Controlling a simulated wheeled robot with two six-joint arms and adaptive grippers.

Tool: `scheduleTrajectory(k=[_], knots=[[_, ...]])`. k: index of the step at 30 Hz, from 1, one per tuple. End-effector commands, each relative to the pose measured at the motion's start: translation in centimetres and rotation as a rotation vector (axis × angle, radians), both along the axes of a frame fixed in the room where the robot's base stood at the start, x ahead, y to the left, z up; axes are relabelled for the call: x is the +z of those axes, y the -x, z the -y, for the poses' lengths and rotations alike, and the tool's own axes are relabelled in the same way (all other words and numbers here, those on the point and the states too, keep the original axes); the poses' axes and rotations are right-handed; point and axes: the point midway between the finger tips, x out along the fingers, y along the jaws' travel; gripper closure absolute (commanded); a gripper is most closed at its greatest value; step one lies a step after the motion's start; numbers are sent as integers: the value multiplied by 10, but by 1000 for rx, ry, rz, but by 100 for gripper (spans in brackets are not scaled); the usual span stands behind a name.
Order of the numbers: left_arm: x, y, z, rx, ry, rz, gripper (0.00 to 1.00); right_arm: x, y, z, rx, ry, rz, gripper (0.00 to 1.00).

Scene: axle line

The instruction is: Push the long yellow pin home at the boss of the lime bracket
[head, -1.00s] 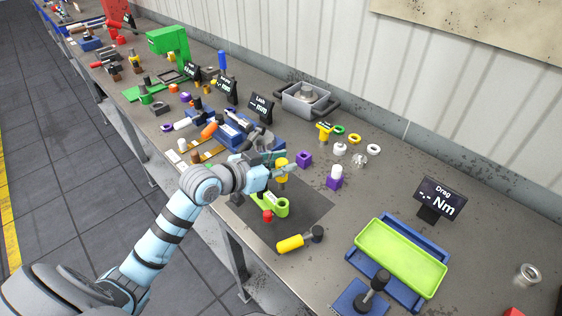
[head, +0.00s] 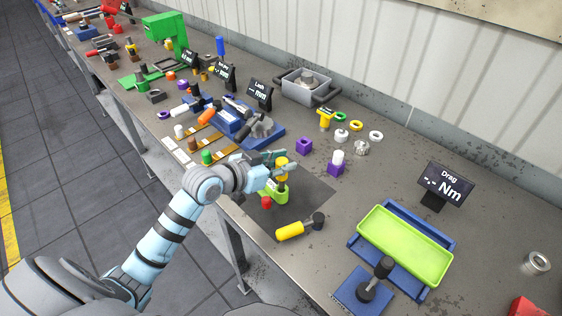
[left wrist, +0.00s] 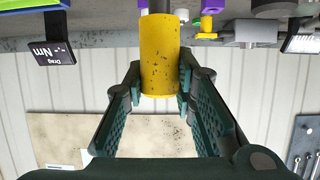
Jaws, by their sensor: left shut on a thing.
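The long yellow pin (head: 281,163) has a yellow grip and a grey shank, and it stands about upright. My left gripper (head: 279,161) is shut on its yellow part. The left wrist view shows the pin's yellow cylinder (left wrist: 160,55) between the two fingers. The lime bracket (head: 266,186) lies on a dark mat directly below the pin. The shank's lower end is at the bracket's boss (head: 281,196); I cannot tell how deep it sits. My right gripper is not in view.
A red knob (head: 266,203) stands at the bracket's near side. Purple blocks (head: 304,145) stand behind. A lime tray (head: 404,247) and the Drag display (head: 445,185) are at the right.

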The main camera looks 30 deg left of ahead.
Motion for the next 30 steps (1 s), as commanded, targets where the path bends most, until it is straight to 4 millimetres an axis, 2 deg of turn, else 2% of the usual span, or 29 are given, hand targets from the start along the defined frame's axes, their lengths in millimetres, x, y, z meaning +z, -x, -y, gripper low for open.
scheduleTrajectory(k=[30], knots=[[-32, 0, 0, 0, 1, 0, 100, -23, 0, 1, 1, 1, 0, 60]])
